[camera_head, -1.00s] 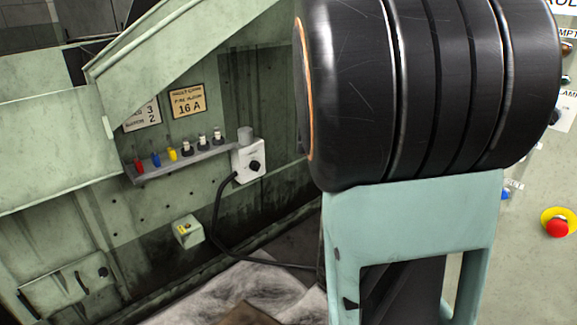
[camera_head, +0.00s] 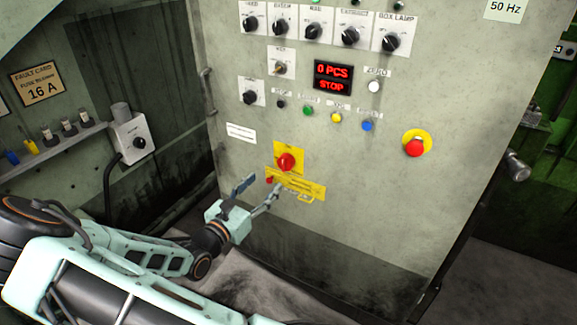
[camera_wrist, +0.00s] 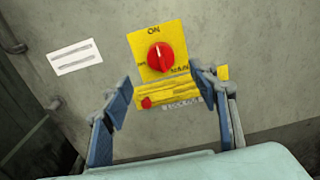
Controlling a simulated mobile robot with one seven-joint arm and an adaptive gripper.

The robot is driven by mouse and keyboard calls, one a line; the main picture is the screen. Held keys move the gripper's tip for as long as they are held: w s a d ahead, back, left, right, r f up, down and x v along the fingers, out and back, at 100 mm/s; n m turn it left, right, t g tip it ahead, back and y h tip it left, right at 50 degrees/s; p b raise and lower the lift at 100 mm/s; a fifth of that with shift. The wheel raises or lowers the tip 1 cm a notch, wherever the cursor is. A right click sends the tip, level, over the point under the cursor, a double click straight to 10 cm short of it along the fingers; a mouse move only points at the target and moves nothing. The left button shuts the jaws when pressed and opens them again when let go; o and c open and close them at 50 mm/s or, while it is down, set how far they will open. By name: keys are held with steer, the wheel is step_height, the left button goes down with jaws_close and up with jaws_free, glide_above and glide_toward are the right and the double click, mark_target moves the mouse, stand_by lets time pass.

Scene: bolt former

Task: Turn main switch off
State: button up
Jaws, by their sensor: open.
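The main switch (camera_head: 286,161) is a red rotary knob on a yellow plate, low on the grey control panel. In the wrist view the knob (camera_wrist: 160,57) has its pale pointer line upright, toward the word ON. A yellow lockout plate (camera_head: 298,185) with a small red part sits just below it. My gripper (camera_head: 259,190) is open and empty, below and in front of the switch, apart from it. In the wrist view its two blue-grey fingers (camera_wrist: 165,88) stand either side of the lockout plate, with the knob beyond and between them.
The control panel (camera_head: 225,180) carries selector knobs, a red display reading "0 PCS STOP" (camera_head: 333,77), push buttons and a red emergency stop (camera_head: 415,146) on yellow at right. A grey socket box (camera_head: 131,137) with a cable is on the left wall. The panel around the switch is flat.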

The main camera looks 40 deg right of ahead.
mark_target(282, 164)
steer(key=b+x, duration=0.3)
steer(key=x, duration=0.7)
steer(key=shift+w+d, duration=0.15)
steer(key=shift+d, duration=0.15)
steer(key=shift+c, duration=0.2)
steer(key=c, duration=1.1)
